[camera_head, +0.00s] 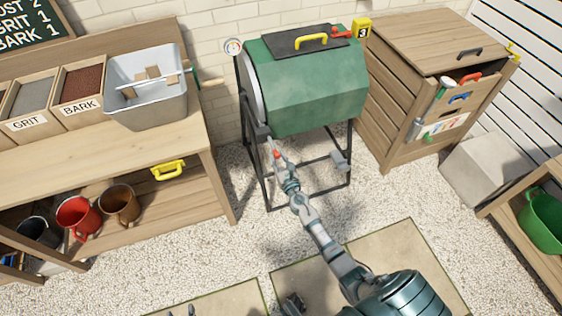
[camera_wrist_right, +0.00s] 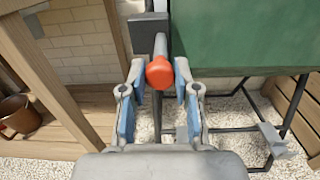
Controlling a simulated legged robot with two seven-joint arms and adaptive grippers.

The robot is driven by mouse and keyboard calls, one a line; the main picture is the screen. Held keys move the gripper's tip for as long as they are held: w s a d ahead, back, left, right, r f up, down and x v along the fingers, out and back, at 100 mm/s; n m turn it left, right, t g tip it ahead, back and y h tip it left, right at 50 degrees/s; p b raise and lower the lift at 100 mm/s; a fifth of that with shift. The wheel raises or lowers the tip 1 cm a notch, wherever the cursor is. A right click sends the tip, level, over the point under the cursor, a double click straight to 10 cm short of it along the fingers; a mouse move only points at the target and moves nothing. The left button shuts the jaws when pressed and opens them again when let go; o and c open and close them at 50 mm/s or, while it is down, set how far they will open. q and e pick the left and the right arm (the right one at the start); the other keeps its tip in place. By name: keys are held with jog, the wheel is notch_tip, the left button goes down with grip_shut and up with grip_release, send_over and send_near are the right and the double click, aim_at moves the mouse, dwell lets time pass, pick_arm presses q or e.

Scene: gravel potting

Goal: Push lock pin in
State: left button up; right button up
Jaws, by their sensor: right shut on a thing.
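The lock pin (camera_wrist_right: 160,72) has an orange-red knob on a grey rod that runs to a dark bracket (camera_wrist_right: 148,32) at the left of the green drum (camera_head: 315,85). In the head view its knob (camera_head: 276,154) shows at the drum stand's front left. My right gripper (camera_wrist_right: 159,75) is shut on the knob, a blue-padded finger on each side; it also shows in the head view (camera_head: 279,160). How deep the pin sits in the bracket cannot be told. Small grey tips at the bottom edge of the head view may be my left gripper (camera_head: 181,312).
The drum's black frame (camera_head: 350,165) stands on gravel. A wooden bench (camera_head: 120,150) with a grey tub (camera_head: 147,90) and soil bins is at left, pots below it. Paving slabs (camera_head: 400,255) lie in front.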

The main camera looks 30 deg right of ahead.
aim_at(276, 152)
jog(key=shift+w+f, duration=0.1)
jog(key=shift+f, duration=0.2)
jog(key=shift+w+a+r, duration=0.1)
jog(key=shift+w+a, duration=0.15)
jog(key=shift+w, duration=0.1)
jog(key=shift+w+d+f+b, duration=0.2)
jog(key=shift+w+d+b, duration=0.15)
jog(key=shift+w+d, duration=0.3)
jog(key=shift+w+a, duration=0.2)
jog(key=shift+w, duration=0.3)
jog(key=o, duration=1.2)
jog(key=shift+w+d, duration=0.1)
jog(key=shift+w, duration=0.05)
pick_arm(q)
jog(key=shift+a+f, duration=0.35)
jog(key=shift+f, duration=0.55)
pick_arm(e)
jog(key=shift+d+r, duration=0.1)
jog(key=shift+d, duration=0.1)
